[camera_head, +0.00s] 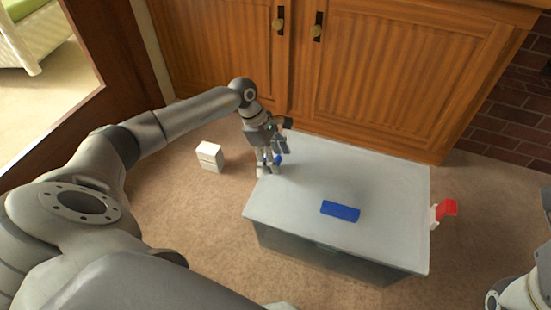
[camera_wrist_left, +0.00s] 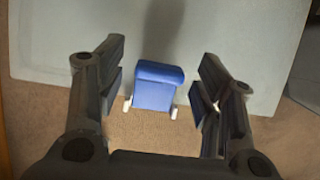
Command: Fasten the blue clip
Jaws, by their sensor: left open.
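The blue clip (camera_head: 278,159) is at the left edge of the grey-lidded box (camera_head: 300,205), partly hidden by my left gripper (camera_head: 270,160) in the head view. In the left wrist view the blue clip (camera_wrist_left: 157,87) overlaps the lid's edge, with white prongs at its lower end over the carpet. My open left gripper (camera_wrist_left: 162,60) has one finger on each side of the clip, with a gap on both sides. Whether the clip is latched I cannot tell. My right gripper is out of view; only part of that arm shows at the lower right.
A blue bar (camera_head: 340,211) lies on the lid. A red clip (camera_head: 446,209) juts outward at the box's right edge. A small white block (camera_head: 210,156) stands on the carpet to the left. Wooden cabinet doors (camera_head: 370,70) stand close behind the box.

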